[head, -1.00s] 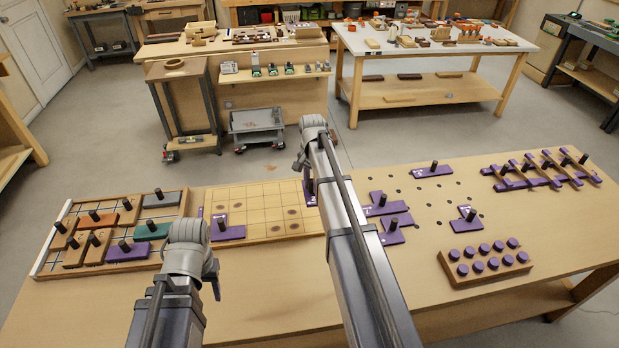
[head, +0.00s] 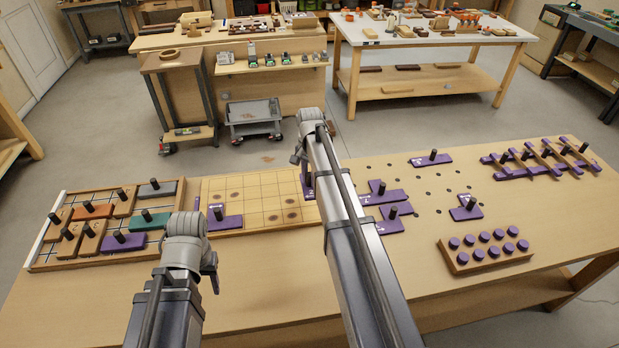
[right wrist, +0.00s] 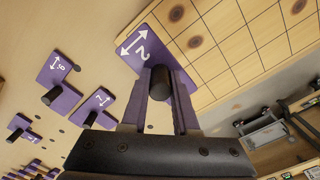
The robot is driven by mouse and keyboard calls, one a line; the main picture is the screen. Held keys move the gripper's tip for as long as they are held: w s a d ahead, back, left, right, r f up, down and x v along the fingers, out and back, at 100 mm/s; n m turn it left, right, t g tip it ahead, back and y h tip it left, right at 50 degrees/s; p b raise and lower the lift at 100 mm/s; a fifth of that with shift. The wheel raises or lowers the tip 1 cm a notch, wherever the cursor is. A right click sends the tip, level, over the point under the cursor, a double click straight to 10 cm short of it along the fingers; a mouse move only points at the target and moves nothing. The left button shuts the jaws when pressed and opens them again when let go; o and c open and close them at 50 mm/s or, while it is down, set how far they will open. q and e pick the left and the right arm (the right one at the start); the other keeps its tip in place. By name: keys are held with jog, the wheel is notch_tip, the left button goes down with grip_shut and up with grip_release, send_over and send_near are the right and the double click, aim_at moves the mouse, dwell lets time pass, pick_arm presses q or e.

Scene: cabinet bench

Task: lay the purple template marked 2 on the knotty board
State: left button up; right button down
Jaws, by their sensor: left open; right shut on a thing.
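The purple template marked 2 (right wrist: 146,48) shows its white number and arrow in the right wrist view. My right gripper (right wrist: 160,85) is shut on its dark knob. In the head view, part of this template (head: 305,184) shows beside my right gripper (head: 303,160), at the right end of the knotty board (head: 262,189). Whether it touches the board is not clear. The board is pale, with grid lines and dark knots, and also shows in the right wrist view (right wrist: 232,50). My left gripper (head: 213,270) is open and empty, in front of the board.
Another purple template (head: 226,223) lies at the board's left front corner. A framed tray (head: 60,264) of coloured knobbed pieces is at the left. More purple templates (head: 392,226) lie right of my right arm. A block with purple pegs (head: 487,250) is at the front right.

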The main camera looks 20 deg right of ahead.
pick_arm(q)
jog(key=shift+f, duration=0.15)
pick_arm(e)
jog(key=shift+f, duration=0.15)
pick_arm(q)
notch_tip(320, 180, down, 7)
jog(key=b, duration=0.7)
pick_arm(e)
notch_tip(320, 180, down, 7)
pick_arm(q)
jog(key=shift+f+b, duration=0.65)
jog(key=shift+b, duration=0.1)
pick_arm(e)
jog(key=shift+f, duration=0.65)
dwell(0.4)
pick_arm(q)
jog(key=shift+f, duration=0.25)
pick_arm(e)
jog(key=shift+f, duration=0.25)
pick_arm(q)
jog(key=shift+f+b, duration=0.15)
jog(key=shift+b, duration=0.3)
pick_arm(e)
jog(key=shift+f, duration=0.2)
dwell(0.4)
jog(key=c, duration=0.6)
grip_release()
jog(key=shift+o, duration=0.4)
